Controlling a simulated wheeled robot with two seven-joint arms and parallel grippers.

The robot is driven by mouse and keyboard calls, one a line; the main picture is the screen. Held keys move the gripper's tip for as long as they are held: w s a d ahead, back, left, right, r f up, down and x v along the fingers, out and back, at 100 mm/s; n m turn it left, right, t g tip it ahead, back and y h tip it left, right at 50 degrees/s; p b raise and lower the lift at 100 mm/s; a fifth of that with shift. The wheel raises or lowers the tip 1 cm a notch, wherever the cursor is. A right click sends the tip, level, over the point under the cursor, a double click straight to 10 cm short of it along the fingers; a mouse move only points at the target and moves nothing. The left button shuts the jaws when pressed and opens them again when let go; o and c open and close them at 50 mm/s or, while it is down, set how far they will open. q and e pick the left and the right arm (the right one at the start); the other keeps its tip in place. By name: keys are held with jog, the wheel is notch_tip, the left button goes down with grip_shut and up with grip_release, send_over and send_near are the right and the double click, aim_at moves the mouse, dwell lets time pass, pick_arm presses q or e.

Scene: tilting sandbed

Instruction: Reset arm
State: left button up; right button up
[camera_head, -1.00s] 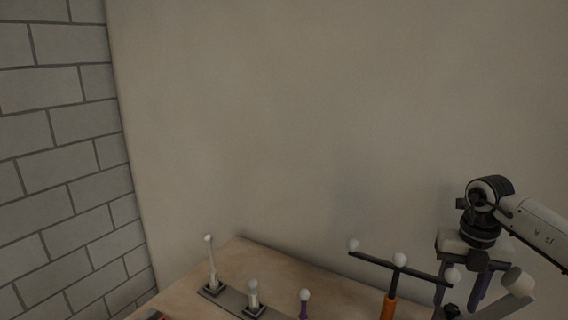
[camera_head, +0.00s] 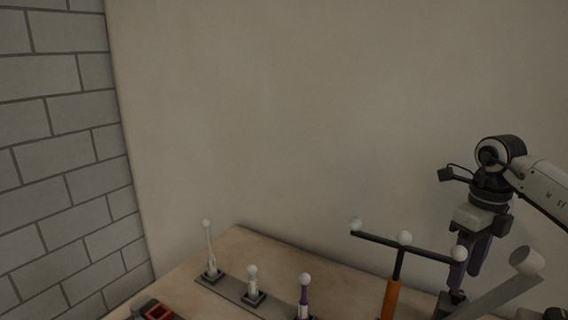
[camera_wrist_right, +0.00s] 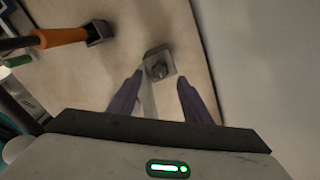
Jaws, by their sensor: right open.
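My right gripper (camera_head: 468,252) is at the right of the head view, pointing down with its purple fingers above the table's right part. In the right wrist view my right gripper (camera_wrist_right: 158,92) has its two fingers apart with nothing held between them. A small grey block with a knob (camera_wrist_right: 159,65) lies beyond and between the fingertips. My left gripper is not in view.
An orange-handled T-bar with white balls (camera_head: 391,298) stands just left of my right gripper. Several white-tipped posts (camera_head: 253,283) stand on the wooden table (camera_head: 236,247). A grey angled bar with a pale end (camera_head: 505,290) is at right. A plain wall is behind.

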aim_at(458, 292)
jog(key=shift+r+m+p, duration=0.75)
jog(key=shift+r+m, duration=0.75)
jog(key=shift+m, duration=0.4)
jog(key=shift+r+m+p, duration=0.75)
jog(key=shift+r+m, duration=0.7)
jog(key=shift+m, duration=0.45)
